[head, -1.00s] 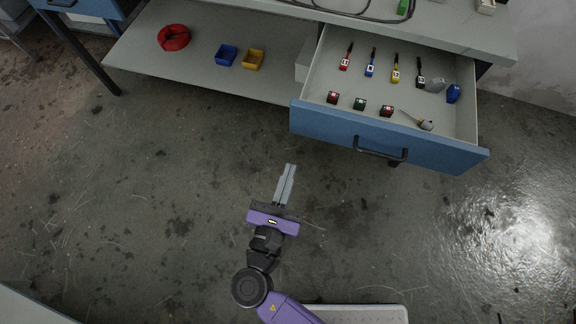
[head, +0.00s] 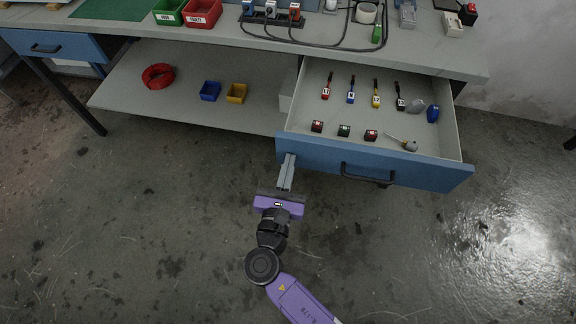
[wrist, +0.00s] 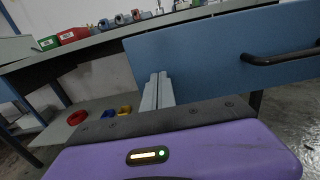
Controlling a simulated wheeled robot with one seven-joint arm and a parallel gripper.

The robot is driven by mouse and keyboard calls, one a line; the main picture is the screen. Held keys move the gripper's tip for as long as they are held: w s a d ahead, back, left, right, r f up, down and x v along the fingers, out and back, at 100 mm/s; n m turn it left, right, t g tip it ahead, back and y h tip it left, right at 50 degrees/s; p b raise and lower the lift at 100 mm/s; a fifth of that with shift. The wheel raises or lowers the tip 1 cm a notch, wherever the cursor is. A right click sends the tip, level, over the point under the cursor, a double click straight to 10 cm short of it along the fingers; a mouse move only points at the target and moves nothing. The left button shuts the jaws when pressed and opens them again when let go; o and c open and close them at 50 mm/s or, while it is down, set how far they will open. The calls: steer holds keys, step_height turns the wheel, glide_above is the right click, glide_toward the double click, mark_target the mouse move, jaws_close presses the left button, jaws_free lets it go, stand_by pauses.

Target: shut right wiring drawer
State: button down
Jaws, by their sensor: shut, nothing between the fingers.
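The right wiring drawer (head: 405,172) is pulled out under the bench's right side, with a blue front and a black bar handle (head: 367,175). Tools and small parts lie inside it. My gripper (head: 289,156) is shut and empty, its fingertips at the left end of the drawer front, left of the handle. In the wrist view the fingers (wrist: 158,78) stand before the left part of the blue front (wrist: 220,62), and the handle (wrist: 285,56) is at the right. I cannot tell whether the fingertips touch the front.
The bench top (head: 225,38) carries green and red bins, plugs and cables. A lower shelf (head: 130,92) at left holds a red coil (head: 158,76) and blue and yellow bins. A closed left drawer (head: 50,47) is at the far left. The floor in front is clear.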

mark_target(308, 93)
steer(key=b+x, duration=0.9)
steer(key=x, duration=1.8)
steer(key=shift+w+d+f, duration=0.15)
steer(key=shift+w, duration=0.15)
steer(key=shift+w+d, duration=0.15)
steer(key=shift+w, duration=0.45)
steer(key=shift+w+r+b, duration=0.15)
steer(key=shift+r+b, duration=0.2)
steer(key=shift+d, duration=0.15)
